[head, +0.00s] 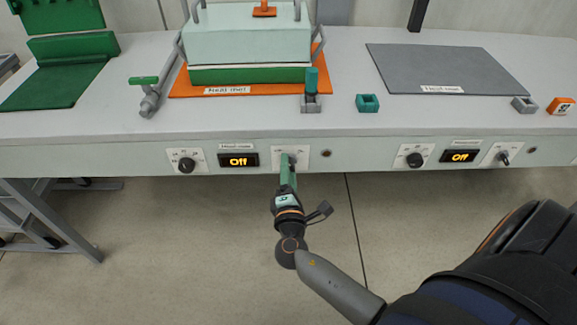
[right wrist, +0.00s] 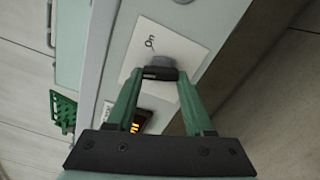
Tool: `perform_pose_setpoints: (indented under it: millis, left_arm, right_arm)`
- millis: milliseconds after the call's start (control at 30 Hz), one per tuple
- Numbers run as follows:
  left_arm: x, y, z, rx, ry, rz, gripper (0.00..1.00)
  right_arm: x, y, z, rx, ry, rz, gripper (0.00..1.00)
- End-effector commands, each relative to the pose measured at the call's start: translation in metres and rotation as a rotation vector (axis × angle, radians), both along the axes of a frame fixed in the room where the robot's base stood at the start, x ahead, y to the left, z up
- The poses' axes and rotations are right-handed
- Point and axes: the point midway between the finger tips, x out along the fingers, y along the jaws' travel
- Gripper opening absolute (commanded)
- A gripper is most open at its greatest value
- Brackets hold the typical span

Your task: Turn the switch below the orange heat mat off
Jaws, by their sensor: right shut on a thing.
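The orange heat mat (head: 180,88) lies on the bench top, with a pale green and dark green box on it. Below it on the bench's front face is a white switch plate (head: 303,161) with a grey switch (right wrist: 176,54). My right gripper (head: 289,166) reaches up from below. Its green fingers are closed on the switch, as the right wrist view also shows (right wrist: 160,74). An "On" label shows beside the switch there. Fingers hide much of the switch in the head view. The display (head: 238,160) left of the plate reads "Off". My left gripper is not in view.
A dial (head: 186,164) sits left of the display. Farther right are another dial (head: 415,158), display (head: 460,156) and toggle switch (head: 503,158), below a grey mat (head: 445,68). The floor before the bench is clear.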

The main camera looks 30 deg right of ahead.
Motion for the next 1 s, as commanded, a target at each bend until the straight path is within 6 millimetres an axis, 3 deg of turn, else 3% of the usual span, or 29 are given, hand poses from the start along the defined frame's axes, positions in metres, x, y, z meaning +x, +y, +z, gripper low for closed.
perform_pose_setpoints:
  millis: [33, 500, 1000]
  left_arm:
    - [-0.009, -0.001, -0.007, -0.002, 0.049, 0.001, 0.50]
    - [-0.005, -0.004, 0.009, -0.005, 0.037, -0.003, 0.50]
    - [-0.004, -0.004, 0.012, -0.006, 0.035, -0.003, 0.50]
  right_arm:
    - [0.001, 0.000, 0.003, -0.038, 0.022, 0.002, 0.00]
    - [0.001, -0.002, 0.001, -0.321, 0.193, 0.000, 0.00]
    - [0.000, -0.002, -0.001, -0.401, 0.242, -0.001, 0.00]
